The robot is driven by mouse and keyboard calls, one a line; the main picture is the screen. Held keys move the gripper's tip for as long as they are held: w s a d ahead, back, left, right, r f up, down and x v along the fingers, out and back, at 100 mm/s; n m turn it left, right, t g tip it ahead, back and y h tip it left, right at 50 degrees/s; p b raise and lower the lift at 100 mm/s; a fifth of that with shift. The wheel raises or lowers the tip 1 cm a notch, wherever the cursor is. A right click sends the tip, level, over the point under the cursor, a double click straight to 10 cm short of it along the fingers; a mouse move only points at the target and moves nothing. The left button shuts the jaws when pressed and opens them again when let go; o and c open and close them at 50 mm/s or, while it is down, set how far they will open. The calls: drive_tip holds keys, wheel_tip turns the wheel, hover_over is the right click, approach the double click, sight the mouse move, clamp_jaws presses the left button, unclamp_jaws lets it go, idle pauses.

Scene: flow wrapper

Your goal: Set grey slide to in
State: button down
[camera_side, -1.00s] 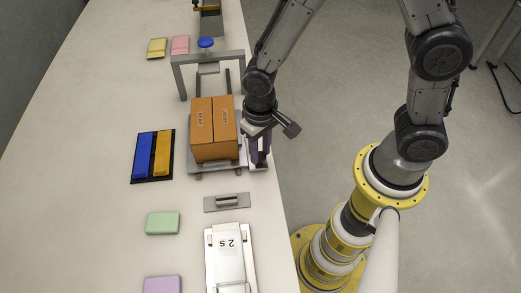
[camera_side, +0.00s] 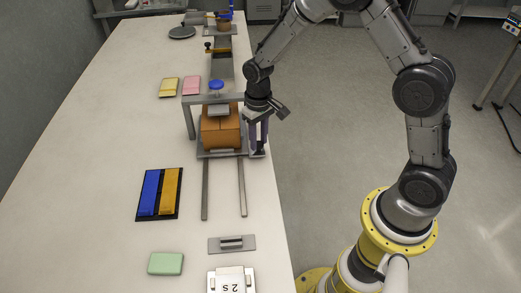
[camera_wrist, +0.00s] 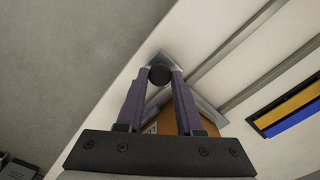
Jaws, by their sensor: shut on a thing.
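The grey slide (camera_side: 228,153) is a flat carriage on two grey rails (camera_side: 205,190) and carries an orange-brown box (camera_side: 221,133). It stands at the far part of the rails, with the box under the grey arch (camera_side: 188,120). My gripper (camera_side: 258,148) points down at the slide's right side. In the wrist view its purple fingers (camera_wrist: 160,76) are shut on a round black knob (camera_wrist: 159,75) at the slide's corner. Part of the box (camera_wrist: 197,122) shows behind the fingers. The arch hides part of the box.
A blue-topped plunger (camera_side: 216,85) sits on the arch. A blue and yellow panel (camera_side: 160,193) lies left of the rails. A small grey switch plate (camera_side: 231,243) and a white device (camera_side: 231,280) are in front. Yellow (camera_side: 168,87) and pink (camera_side: 191,85) blocks lie behind left.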

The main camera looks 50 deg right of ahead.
drive_tip(key=shift+w+d+r, duration=0.1)
drive_tip(key=shift+w+d, duration=0.45)
drive_tip(key=c, duration=0.5)
unclamp_jaws()
drive_tip(key=shift+c, duration=0.2)
drive_tip(key=shift+a, duration=0.1)
wheel_tip(320, 180, up, 14)
